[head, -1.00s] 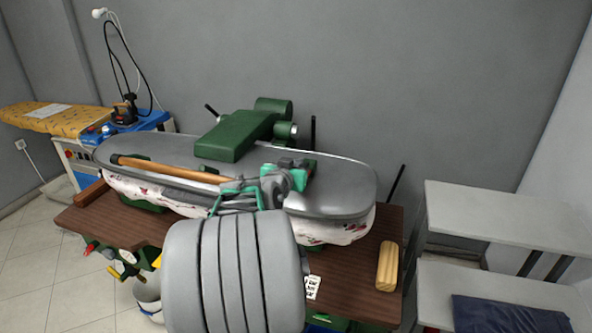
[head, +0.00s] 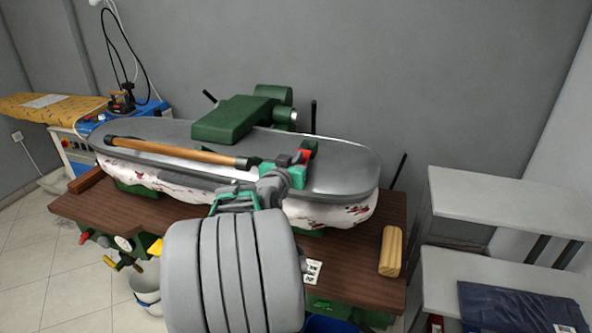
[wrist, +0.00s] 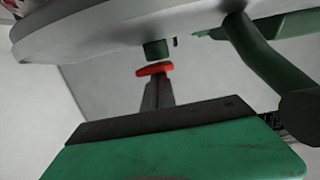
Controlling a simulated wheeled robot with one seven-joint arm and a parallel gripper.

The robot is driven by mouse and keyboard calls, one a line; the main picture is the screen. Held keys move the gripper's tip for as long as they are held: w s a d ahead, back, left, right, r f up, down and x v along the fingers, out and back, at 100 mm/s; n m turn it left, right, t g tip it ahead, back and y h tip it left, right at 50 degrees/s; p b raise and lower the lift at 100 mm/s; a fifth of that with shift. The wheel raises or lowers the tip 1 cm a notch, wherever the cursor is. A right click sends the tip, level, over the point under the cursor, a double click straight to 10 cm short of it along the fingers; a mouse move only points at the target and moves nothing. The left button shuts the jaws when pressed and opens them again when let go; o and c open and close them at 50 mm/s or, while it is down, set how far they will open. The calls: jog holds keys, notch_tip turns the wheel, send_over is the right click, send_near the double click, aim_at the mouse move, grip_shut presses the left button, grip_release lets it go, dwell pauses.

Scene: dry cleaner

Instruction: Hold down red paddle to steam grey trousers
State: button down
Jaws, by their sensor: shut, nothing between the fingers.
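The steam press has a long grey metal head (head: 345,170), lowered over a white floral padded buck (head: 345,212). A wooden handle (head: 180,151) runs along its front. My gripper (head: 299,158) is in front of the head, right of the handle's end. A small red part (head: 306,154), which looks like the red paddle, shows at the fingertips. In the wrist view the red paddle (wrist: 154,69) sits below a green stub, with my closed grey fingers (wrist: 157,95) pointing at it. I cannot tell whether they touch it.
The press stands on a brown table (head: 350,262) with a wooden block (head: 390,251) at its right. Grey shelves (head: 500,200) stand on the right, holding dark blue folded cloth (head: 520,308). An ironing board (head: 45,108) is at the far left. A white bucket (head: 146,287) is below.

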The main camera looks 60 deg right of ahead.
jog(key=shift+f+h+b, duration=1.3)
jog(key=shift+f+b, duration=0.6)
jog(key=shift+b, duration=4)
jog(key=shift+r+p, duration=0.55)
jog(key=shift+r, duration=0.1)
jog(key=shift+r, duration=0.2)
jog(key=a+r, duration=0.2)
jog(key=r, duration=0.1)
jog(key=shift+s+r+p, duration=0.1)
jog(key=shift+r+p, duration=0.1)
jog(key=shift+p, duration=0.1)
jog(key=s+a+b, duration=0.1)
jog(key=a, duration=0.8)
jog(key=shift+s+f+b, duration=0.3)
jog(key=shift+a, duration=0.1)
